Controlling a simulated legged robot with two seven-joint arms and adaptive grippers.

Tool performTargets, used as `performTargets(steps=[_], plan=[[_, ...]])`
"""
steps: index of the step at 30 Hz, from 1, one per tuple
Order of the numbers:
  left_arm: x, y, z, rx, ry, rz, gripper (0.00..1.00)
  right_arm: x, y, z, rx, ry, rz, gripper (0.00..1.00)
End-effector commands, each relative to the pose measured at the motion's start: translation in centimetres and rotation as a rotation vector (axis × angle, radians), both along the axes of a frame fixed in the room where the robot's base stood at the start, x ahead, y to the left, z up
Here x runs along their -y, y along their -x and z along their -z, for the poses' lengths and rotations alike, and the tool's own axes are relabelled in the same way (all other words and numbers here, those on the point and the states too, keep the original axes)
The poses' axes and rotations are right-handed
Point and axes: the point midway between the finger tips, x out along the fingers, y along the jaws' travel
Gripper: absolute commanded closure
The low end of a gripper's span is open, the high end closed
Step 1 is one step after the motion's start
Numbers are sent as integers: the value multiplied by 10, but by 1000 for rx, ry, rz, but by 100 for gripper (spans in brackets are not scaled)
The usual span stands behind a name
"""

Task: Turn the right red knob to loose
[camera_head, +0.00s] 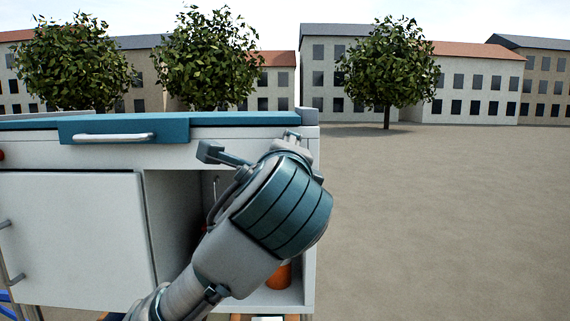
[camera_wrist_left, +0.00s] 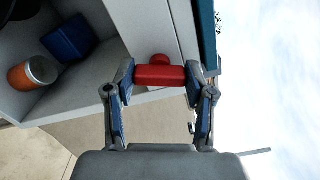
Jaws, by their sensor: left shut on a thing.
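The right red knob (camera_wrist_left: 160,76) shows in the left wrist view, on the front face of the white cabinet near its blue-green top. My left gripper (camera_wrist_left: 159,80) has one finger on each side of the red knob, both fingertips against it. The gripper is shut on the knob. In the head view my left arm reaches up from the bottom to the cabinet's right front corner, and its wrist hides this knob and most of the gripper. My right gripper is not in view.
Another red knob (camera_head: 2,155) is at the cabinet's far left. A pale handle (camera_head: 113,137) sits on the blue-green front panel. Below is an open compartment holding an orange can (camera_wrist_left: 33,73) and a blue box (camera_wrist_left: 70,38). A white door (camera_head: 75,240) is left of it. Open ground lies right.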

Motion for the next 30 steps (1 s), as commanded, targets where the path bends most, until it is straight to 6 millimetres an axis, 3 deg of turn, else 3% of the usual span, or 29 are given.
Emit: performTargets(steps=[15, 30], plan=[[0, 0, 2, -1, 322, 1, 81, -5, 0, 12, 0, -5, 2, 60], [-1, -1, 3, -5, 376, -1, 81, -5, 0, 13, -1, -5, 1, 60]])
